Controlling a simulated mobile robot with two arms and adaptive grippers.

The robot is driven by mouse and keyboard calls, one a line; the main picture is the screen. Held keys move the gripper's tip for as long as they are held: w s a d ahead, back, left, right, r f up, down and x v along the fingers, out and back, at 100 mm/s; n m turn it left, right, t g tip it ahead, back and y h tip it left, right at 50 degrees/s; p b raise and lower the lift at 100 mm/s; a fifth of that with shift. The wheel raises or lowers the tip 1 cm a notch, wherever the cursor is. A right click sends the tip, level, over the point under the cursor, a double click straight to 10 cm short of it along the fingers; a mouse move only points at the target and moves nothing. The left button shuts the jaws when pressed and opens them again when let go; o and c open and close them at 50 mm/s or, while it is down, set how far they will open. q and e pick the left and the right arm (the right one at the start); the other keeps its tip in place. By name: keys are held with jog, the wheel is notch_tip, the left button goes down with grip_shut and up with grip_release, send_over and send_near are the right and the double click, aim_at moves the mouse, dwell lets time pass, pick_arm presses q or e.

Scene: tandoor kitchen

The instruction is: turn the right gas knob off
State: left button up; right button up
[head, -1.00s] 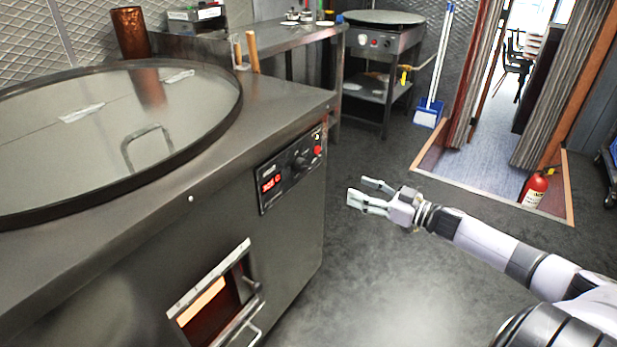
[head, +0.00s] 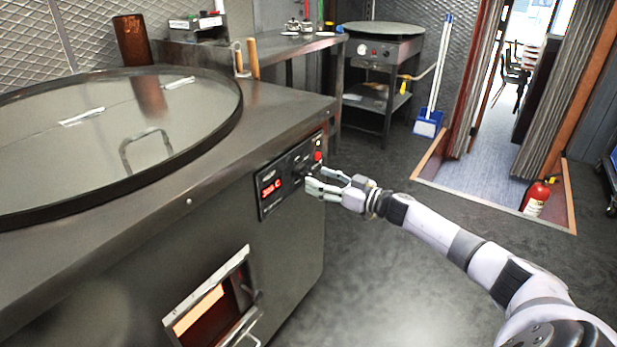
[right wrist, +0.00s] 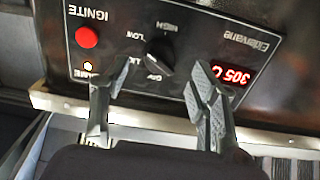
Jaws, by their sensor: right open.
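The black gas knob (right wrist: 158,54) sits on the oven's control panel (right wrist: 130,20), between the red button and the red display in the right wrist view, which is upside down. Labels HIGH and LOW show near it. In the head view the knob is mostly hidden behind the fingertips. My right gripper (head: 315,180) is open at the front of the panel (head: 268,209). In the right wrist view its two fingers (right wrist: 160,76) are either side of the knob, with gaps; I cannot tell whether they touch it. My left gripper is out of view.
The display (right wrist: 232,76) reads about 305 C. An open oven hatch (head: 210,305) is below the panel. The floor (head: 380,270) right of the oven is clear.

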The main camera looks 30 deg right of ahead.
aim_at(308, 174)
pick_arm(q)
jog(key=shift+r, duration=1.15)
pick_arm(e)
jog(key=shift+x, duration=2.25)
jog(key=shift+s, duration=0.1)
jog(key=c, duration=1.2)
jog(key=shift+o, duration=0.2)
